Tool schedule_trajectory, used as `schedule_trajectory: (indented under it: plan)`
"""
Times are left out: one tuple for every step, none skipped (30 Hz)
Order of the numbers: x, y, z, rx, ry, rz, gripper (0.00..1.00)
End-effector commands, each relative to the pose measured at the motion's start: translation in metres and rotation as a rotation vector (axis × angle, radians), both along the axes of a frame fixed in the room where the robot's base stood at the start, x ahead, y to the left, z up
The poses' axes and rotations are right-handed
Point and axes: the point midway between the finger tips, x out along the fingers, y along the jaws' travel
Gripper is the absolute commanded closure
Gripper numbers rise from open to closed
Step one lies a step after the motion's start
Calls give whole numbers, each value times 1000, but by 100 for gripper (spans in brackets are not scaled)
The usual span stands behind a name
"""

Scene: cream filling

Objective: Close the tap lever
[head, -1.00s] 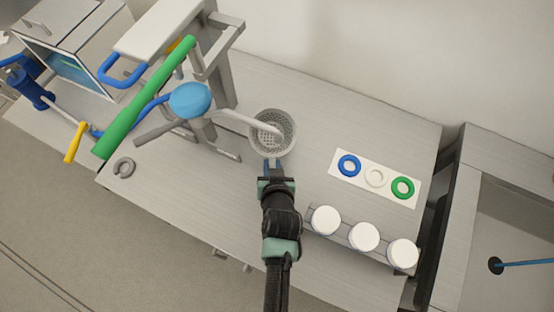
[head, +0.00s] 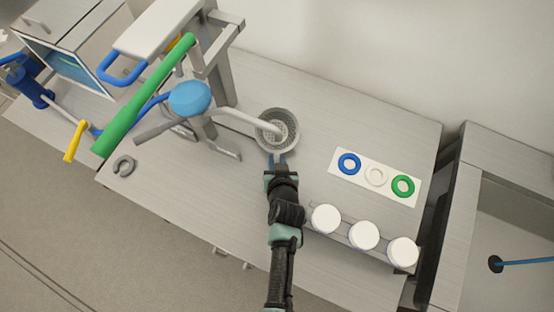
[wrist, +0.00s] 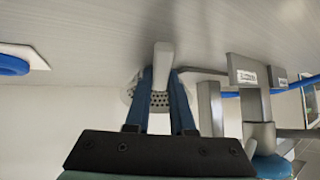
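The tap has a blue cap (head: 190,98) and a pale spout (head: 240,119) whose end hangs over a grey perforated basket (head: 291,118). A grey handle (head: 152,134) sticks out left of the cap, and a long green bar (head: 120,125) crosses above it. I cannot tell which is the tap lever. My gripper (head: 277,160) is at the basket's near side, apart from these handles. In the wrist view, a grey bar (wrist: 163,62) fills the gap between the fingertips, with the basket (wrist: 158,100) behind. The gripper appears shut on the basket, though the contact is partly hidden.
A white board (head: 345,178) with blue, white and green rings lies to the right. Three white-lidded jars (head: 364,236) stand in a rack in front of it. A loose grey ring (head: 124,166) lies at left. The counter's back right is clear.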

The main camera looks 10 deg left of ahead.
Motion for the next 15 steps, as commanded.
schedule_trajectory:
  plan:
    - [0,0,-1,0,0,0,71]
    - [0,0,0,0,0,0,66]
    - [0,0,0,0,1,0,58]
    - [0,0,0,0,1,0,53]
    - [0,0,0,0,0,0,48]
    - [0,0,0,0,0,0,48]
    - [0,0,0,0,0,0,48]
    - [0,0,0,0,1,0,48]
    - [0,0,0,0,1,0,48]
    - [0,0,0,0,0,0,48]
    - [0,0,0,0,0,0,48]
    - [0,0,0,0,0,0,48]
    - [0,0,0,0,0,0,48]
    - [0,0,1,0,0,0,48]
    - [0,0,2,0,0,0,48]
